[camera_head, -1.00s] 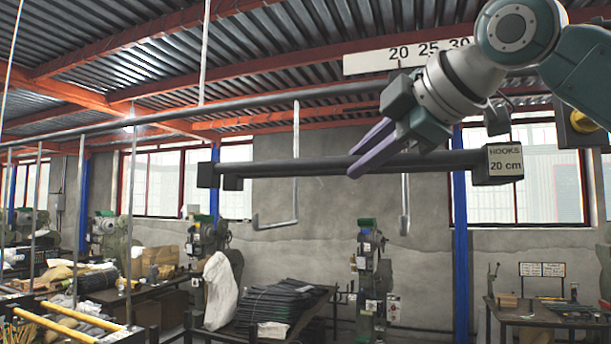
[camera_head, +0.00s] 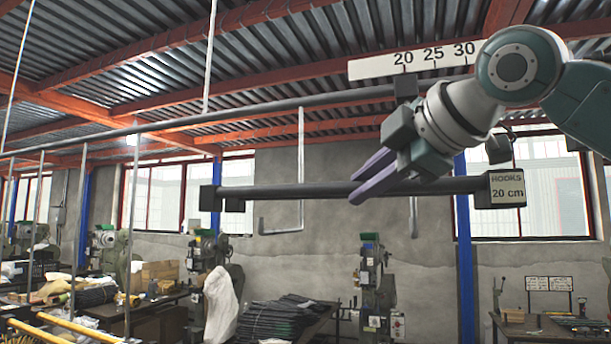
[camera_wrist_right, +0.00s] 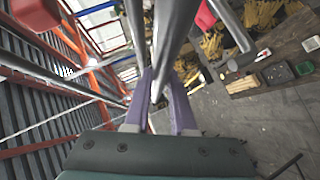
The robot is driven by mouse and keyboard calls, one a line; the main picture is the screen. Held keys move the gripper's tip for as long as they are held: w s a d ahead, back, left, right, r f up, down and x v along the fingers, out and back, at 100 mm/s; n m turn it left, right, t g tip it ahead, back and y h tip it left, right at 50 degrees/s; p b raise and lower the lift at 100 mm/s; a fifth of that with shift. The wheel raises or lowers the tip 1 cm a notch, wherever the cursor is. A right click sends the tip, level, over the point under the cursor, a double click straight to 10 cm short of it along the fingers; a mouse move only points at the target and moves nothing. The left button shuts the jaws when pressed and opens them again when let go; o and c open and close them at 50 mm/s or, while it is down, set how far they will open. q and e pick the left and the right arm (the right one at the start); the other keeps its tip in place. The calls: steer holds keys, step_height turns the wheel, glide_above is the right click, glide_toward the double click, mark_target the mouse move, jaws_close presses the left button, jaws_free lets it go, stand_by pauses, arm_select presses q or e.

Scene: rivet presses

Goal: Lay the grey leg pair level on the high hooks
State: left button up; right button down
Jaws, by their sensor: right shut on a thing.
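The grey leg pair (camera_head: 290,191) shows as a long dark grey bar with dark blocks at both ends, the right end slightly higher in the picture. My right gripper (camera_head: 372,183) is shut on it right of its middle. The wrist view also shows the grey tube (camera_wrist_right: 172,45) between the purple fingers. The left hook (camera_head: 301,150) is a thin grey rod with a bent foot below the bar. The right hook (camera_head: 413,220) shows partly below the bar, its upper part hidden. I cannot tell whether the bar touches the hooks. My left gripper is out of view.
A grey overhead rail (camera_head: 240,115) runs above the bar. A "HOOKS 20 cm" label (camera_head: 506,188) is at the bar's right end, and a white scale (camera_head: 420,60) is above. Presses (camera_head: 373,285) and a loaded table (camera_head: 285,318) stand below. Air around the bar's left end looks free.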

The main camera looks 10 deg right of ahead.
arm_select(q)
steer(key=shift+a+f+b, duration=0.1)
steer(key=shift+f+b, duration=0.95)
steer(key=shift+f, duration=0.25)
arm_select(e)
steer(key=shift+f, duration=2.05)
steer(key=c, duration=0.8)
jaws_free()
steer(key=shift+o, duration=0.6)
steer(key=shift+f, duration=0.15)
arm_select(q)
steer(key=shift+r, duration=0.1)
